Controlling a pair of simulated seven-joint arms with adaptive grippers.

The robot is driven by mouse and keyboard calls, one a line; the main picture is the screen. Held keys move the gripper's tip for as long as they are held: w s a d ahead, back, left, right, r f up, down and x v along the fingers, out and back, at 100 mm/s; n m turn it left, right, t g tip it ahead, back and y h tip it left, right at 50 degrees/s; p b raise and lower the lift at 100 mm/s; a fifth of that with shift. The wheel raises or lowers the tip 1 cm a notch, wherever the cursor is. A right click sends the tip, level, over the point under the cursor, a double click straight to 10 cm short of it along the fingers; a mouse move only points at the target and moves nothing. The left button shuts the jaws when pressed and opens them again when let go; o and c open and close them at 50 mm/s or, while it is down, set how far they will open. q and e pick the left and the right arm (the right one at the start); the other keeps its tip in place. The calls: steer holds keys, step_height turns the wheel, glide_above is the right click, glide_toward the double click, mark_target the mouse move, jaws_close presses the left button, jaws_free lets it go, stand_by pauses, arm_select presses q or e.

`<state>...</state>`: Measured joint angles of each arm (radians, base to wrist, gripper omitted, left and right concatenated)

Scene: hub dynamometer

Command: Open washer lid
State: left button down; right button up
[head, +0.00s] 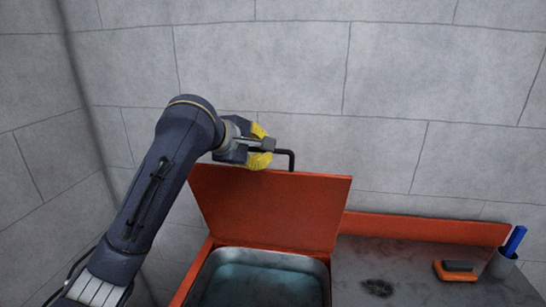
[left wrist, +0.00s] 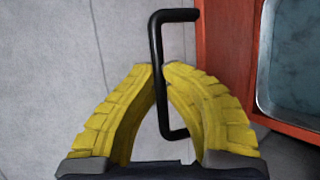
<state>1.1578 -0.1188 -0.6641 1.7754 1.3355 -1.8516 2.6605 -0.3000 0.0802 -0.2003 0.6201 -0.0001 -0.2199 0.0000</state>
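The washer (head: 323,273) is an orange-red box with a metal basin holding bluish liquid. Its orange-red lid (head: 270,207) stands raised, near upright, behind the basin, so the basin is uncovered. A black bar handle (head: 291,158) is at the lid's upper edge. My left gripper (head: 267,147) is at this handle, above the lid. In the left wrist view, the yellow fingers of my left gripper (left wrist: 160,68) are closed together with the handle's long bar (left wrist: 157,45) between their tips. My right gripper is not in view.
A grey worktop (head: 430,272) with a dark stain lies right of the washer. On it are an orange and black brush-like block (head: 455,271) and a grey cup (head: 503,264) with a blue item. Block walls (head: 270,70) stand close behind and at left.

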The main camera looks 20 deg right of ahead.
arm_select(q)
steer(key=shift+w, duration=0.3)
steer(key=shift+f, duration=0.1)
steer(key=c, duration=1.7)
jaws_free()
steer(key=v, duration=1.2)
steer(key=shift+s, duration=0.1)
